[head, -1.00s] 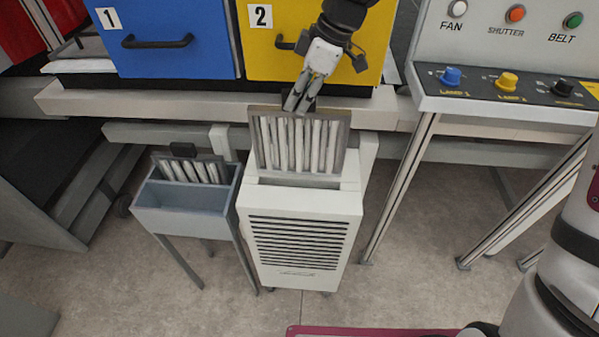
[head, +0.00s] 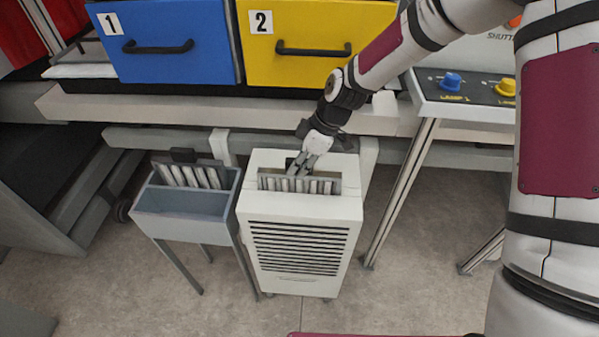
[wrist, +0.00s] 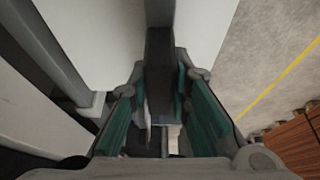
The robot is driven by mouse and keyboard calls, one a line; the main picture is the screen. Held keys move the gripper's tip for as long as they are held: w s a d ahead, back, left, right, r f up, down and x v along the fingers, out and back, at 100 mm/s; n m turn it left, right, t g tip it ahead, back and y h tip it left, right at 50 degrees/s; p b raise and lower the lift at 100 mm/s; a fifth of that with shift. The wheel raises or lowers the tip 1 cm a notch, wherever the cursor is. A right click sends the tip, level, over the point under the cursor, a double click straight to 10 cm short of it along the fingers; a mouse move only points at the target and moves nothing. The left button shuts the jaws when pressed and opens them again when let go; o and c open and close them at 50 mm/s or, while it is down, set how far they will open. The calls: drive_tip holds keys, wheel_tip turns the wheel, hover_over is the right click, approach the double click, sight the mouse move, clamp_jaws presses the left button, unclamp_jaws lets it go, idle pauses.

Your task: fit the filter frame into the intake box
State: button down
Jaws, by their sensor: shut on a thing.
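The filter frame (head: 325,186), grey-rimmed with white pleats, stands upright in the top slot of the white intake box (head: 300,245). Only its upper strip shows above the box top; the rest is hidden inside. My gripper (head: 302,165) is shut on the top of the filter frame, just above the box. In the wrist view my gripper's green-padded fingers (wrist: 165,105) close on a dark grey part (wrist: 160,60) between them. Whether the frame touches the slot's bottom is hidden.
A grey-blue rack (head: 185,210) on legs stands left of the box, holding another pleated filter (head: 195,175). A bench beam (head: 180,125) runs behind, with blue (head: 165,50) and yellow (head: 310,60) drawers above. A control panel (head: 470,95) stands at right. The floor in front is open.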

drive_tip(key=shift+f, duration=1.8)
drive_tip(key=c, duration=1.5)
unclamp_jaws()
drive_tip(key=shift+r, duration=0.15)
drive_tip(key=v, duration=1.2)
drive_tip(key=shift+d+r, duration=0.1)
